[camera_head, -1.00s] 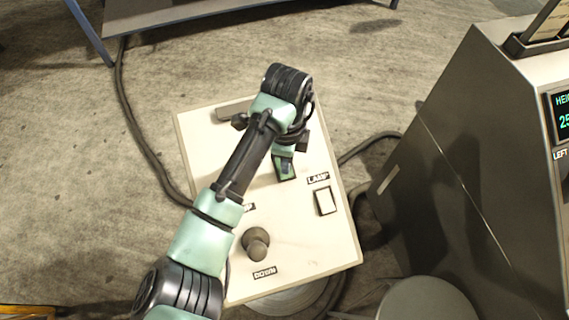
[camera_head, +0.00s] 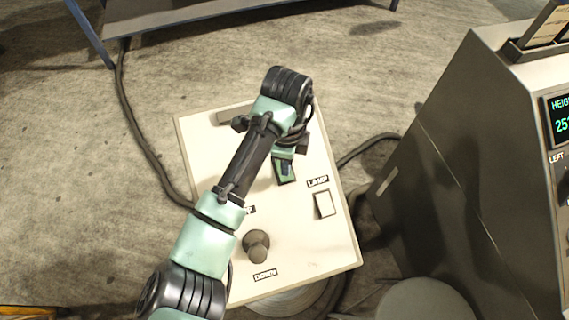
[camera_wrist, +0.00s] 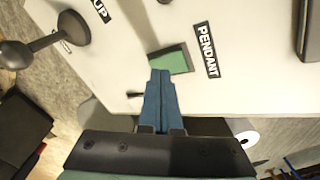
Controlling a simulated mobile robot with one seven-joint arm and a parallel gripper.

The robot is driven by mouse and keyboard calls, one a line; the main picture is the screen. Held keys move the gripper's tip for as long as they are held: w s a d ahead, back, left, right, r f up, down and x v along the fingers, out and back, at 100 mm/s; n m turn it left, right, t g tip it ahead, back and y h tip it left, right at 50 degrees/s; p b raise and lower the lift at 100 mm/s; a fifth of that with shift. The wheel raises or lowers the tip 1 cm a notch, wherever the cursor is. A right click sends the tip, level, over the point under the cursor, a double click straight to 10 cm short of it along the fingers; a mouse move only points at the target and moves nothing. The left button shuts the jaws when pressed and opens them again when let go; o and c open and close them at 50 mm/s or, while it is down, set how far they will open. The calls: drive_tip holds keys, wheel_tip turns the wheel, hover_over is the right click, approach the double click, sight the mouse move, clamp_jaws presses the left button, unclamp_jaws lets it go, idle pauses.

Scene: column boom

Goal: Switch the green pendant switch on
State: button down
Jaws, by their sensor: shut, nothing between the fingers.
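The green pendant switch (camera_wrist: 174,60) is a small green rocker in a dark frame on the pale control box, beside the PENDANT label (camera_wrist: 207,50). It also shows in the head view (camera_head: 288,180), partly covered by my arm. My gripper (camera_wrist: 161,76) is shut and empty, its blue fingertips together at the near edge of the switch in the wrist view. I cannot tell whether the tips touch it. Which way the rocker is tilted is not clear.
The pale control box (camera_head: 310,250) also carries a white LAMP rocker (camera_head: 324,204) and a dark knob (camera_head: 256,244) above a DOWN label. A dark grey console (camera_head: 450,170) with a lit display stands to the right. A cable lies on the floor at left.

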wheel_tip(320, 180, up, 5)
drive_tip(key=p, duration=0.4)
drive_tip(key=shift+r, duration=0.2)
idle(0.3)
drive_tip(key=w+d+r+n+t+h, duration=0.2)
drive_tip(key=w+d+r+t, duration=0.3)
drive_tip(key=r, duration=0.4)
drive_tip(key=w+d+r+n+t+h, duration=0.2)
drive_tip(key=w+d+r+t, duration=0.3)
drive_tip(key=r, duration=0.5)
wheel_tip(320, 180, up, 13)
drive_tip(key=w+d+n+t+h, duration=0.1)
drive_tip(key=d+n+t, duration=0.1)
drive_tip(key=n+t, duration=0.15)
drive_tip(key=s+a+r+n+t, duration=0.2)
drive_tip(key=s+r+n+t, duration=0.15)
drive_tip(key=r, duration=0.55)
drive_tip(key=s+a+r+n+t, duration=0.2)
drive_tip(key=a+r+t, duration=0.15)
drive_tip(key=r, duration=0.45)
drive_tip(key=s+a+r+n+t+y, duration=0.2)
drive_tip(key=s+a+r+n+t, duration=0.1)
drive_tip(key=s+r, duration=0.2)
drive_tip(key=s+a+r+n+t+y, duration=0.3)
drive_tip(key=s+r, duration=0.3)
drive_tip(key=s, duration=0.2)
drive_tip(key=shift+a+r+n+t, duration=0.3)
drive_tip(key=shift+n+t, duration=0.15)
drive_tip(key=shift+n, duration=0.25)
